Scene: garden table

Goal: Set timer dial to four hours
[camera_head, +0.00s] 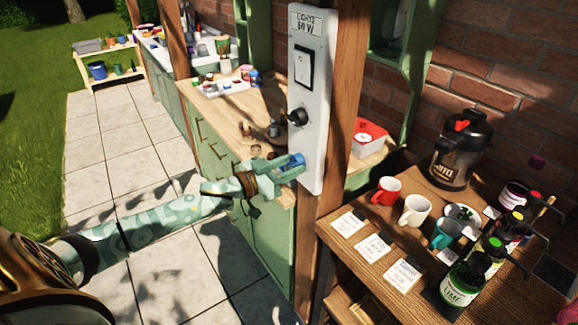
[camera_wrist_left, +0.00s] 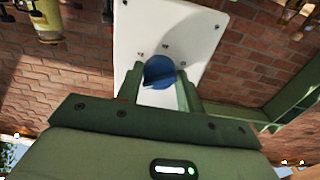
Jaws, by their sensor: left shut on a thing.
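A white control panel (camera_head: 313,100) is fixed upright on a wooden post. Low on the panel, my left gripper (camera_head: 290,166) is shut on the blue timer dial (camera_head: 296,160). In the left wrist view the blue dial (camera_wrist_left: 160,72) sits between my two green fingers (camera_wrist_left: 162,84), against the white panel (camera_wrist_left: 170,30). Small marks show around the dial, too small to read. My right gripper is not in view.
A wooden table (camera_head: 345,262) at the right holds mugs, bottles, cards and a black-lidded jug (camera_head: 460,150). A green cabinet (camera_head: 262,240) stands behind my left arm. Brick wall is behind the post. Paved floor (camera_head: 150,265) is open at the left.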

